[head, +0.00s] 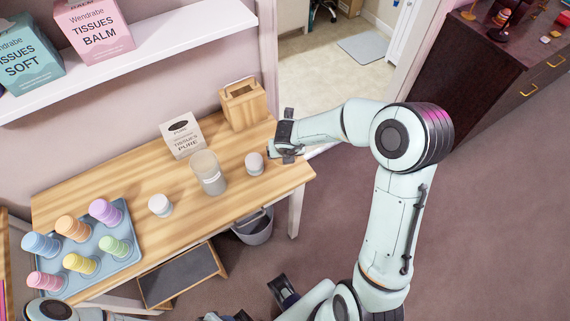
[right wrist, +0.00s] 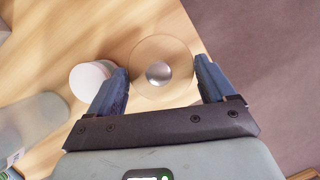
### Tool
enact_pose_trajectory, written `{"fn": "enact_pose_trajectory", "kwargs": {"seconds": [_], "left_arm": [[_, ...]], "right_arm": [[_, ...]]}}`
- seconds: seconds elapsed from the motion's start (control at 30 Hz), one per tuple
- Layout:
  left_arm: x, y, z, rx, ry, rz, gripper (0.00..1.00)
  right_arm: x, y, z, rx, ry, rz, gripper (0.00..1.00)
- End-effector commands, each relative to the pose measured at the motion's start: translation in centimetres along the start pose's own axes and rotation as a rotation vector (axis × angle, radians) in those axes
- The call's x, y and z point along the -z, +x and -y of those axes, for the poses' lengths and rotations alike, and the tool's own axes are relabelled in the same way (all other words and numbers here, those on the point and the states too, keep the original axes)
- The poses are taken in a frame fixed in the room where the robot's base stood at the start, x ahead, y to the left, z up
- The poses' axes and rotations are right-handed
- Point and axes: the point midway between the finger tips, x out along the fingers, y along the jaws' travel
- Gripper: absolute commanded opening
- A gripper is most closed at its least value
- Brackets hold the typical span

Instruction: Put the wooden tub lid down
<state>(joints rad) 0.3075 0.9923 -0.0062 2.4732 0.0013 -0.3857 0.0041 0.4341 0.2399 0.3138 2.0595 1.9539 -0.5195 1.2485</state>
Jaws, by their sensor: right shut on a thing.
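The wooden tub lid (right wrist: 144,87) is a round pale disc with a shiny metal knob, seen between the fingers of my right gripper (right wrist: 162,78) in the right wrist view. My right gripper (head: 276,149) is shut on it at the right end of the wooden table (head: 120,180) in the head view; the lid is mostly hidden there. I cannot tell whether the lid touches the tabletop. A grey translucent canister (head: 208,172) stands to the left. A dark gripper, apparently my left (head: 262,305), is partly cut off at the bottom edge; its jaws are unclear.
A white jar (head: 255,163) stands close left of the right gripper; another (head: 160,205) is farther left. The front right tabletop is clear.

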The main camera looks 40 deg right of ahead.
Motion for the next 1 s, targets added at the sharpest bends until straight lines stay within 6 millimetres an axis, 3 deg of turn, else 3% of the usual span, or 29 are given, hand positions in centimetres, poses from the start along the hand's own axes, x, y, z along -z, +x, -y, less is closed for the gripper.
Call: {"fn": "enact_pose_trajectory", "kwargs": {"seconds": [0.37, 0.8, 0.83, 0.87, 1.0], "left_arm": [[-0.4, 2.4, 1.0, 0.003, -0.003, 0.010, 0.43], [-0.5, 2.6, 1.1, 0.004, -0.003, 0.010, 0.43], [-0.5, 2.6, 1.1, 0.003, -0.003, 0.010, 0.43], [-0.5, 2.5, 1.1, 0.003, -0.003, 0.010, 0.43], [-0.5, 2.5, 1.0, 0.003, -0.003, 0.010, 0.43]], "right_arm": [[1.7, 4.2, 0.0, 0.000, -0.001, 0.000, 0.54], [1.9, 4.7, 0.0, 0.000, 0.000, 0.001, 0.54], [1.9, 4.7, 0.0, 0.000, 0.000, 0.001, 0.89], [1.9, 4.6, 0.0, 0.000, 0.000, 0.001, 0.99], [1.8, 4.6, 0.0, 0.000, 0.001, 0.001, 1.00]]}}
